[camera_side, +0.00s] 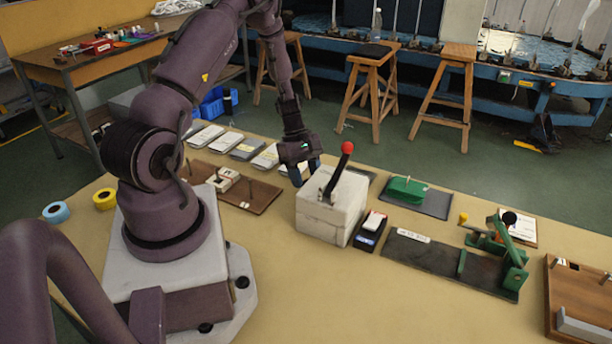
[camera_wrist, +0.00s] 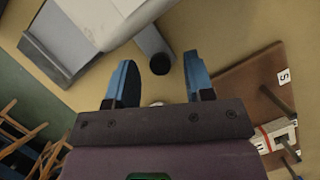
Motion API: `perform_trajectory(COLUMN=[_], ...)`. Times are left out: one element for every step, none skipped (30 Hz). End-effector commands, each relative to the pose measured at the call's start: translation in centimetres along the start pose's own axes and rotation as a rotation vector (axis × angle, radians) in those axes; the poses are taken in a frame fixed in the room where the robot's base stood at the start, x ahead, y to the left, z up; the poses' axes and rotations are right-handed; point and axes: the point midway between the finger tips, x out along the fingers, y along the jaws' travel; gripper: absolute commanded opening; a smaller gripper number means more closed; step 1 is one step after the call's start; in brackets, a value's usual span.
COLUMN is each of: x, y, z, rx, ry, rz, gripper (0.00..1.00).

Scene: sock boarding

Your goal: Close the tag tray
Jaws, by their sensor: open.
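A white box (camera_side: 330,207) with a red-knobbed lever (camera_side: 347,148) stands mid-table. In the wrist view the box (camera_wrist: 105,18) fills the top left. A grey panel (camera_wrist: 150,38) with a dark round knob (camera_wrist: 160,66) sticks out from its side. This looks like the tag tray, standing out from the box, but I cannot be sure. My gripper (camera_side: 299,178) is beside the box's back left side, pointing down. In the wrist view its blue fingers (camera_wrist: 160,80) are open and empty, and the knob appears between them. Contact cannot be judged. The side view hides the panel.
A brown board (camera_side: 232,186) with pegs lies left of the box. A small dark holder (camera_side: 371,232) with a white top stands close on its right. Beyond are a green block (camera_side: 407,189) and a green clamp (camera_side: 510,250). The front table is clear.

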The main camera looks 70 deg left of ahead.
Motion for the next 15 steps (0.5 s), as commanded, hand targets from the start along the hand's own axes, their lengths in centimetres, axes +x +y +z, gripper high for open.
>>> perform_trajectory(x=[0.24,0.32,0.37,0.39,0.39,0.38,0.37,0.37,0.36,0.36,0.35,0.35,0.35,0.34,0.34], y=[-0.01,0.0,0.0,0.01,0.02,0.02,0.02,0.02,0.02,0.02,0.02,0.02,0.02,0.02,0.02], z=[0.0,-0.01,-0.01,-0.01,-0.02,-0.02,-0.02,-0.02,-0.02,-0.02,-0.02,-0.02,-0.02,-0.02,-0.02], rx=[0.0,0.0,0.0,0.0,0.0,0.0,0.0,0.0,0.0,0.0,0.0,0.001,0.001,0.001,0.001], ry=[-0.001,0.0,0.0,0.0,0.0,0.001,0.001,0.001,0.001,0.001,0.001,0.001,0.001,0.001,0.001], rz=[0.0,0.0,0.0,0.001,0.001,0.001,0.001,0.001,0.001,0.001,0.001,0.001,0.001,0.001,0.001], gripper=[0.48,0.48,0.48,0.48,0.48,0.48,0.48,0.48,0.48,0.46,0.39,0.3,0.23,0.16,0.07])
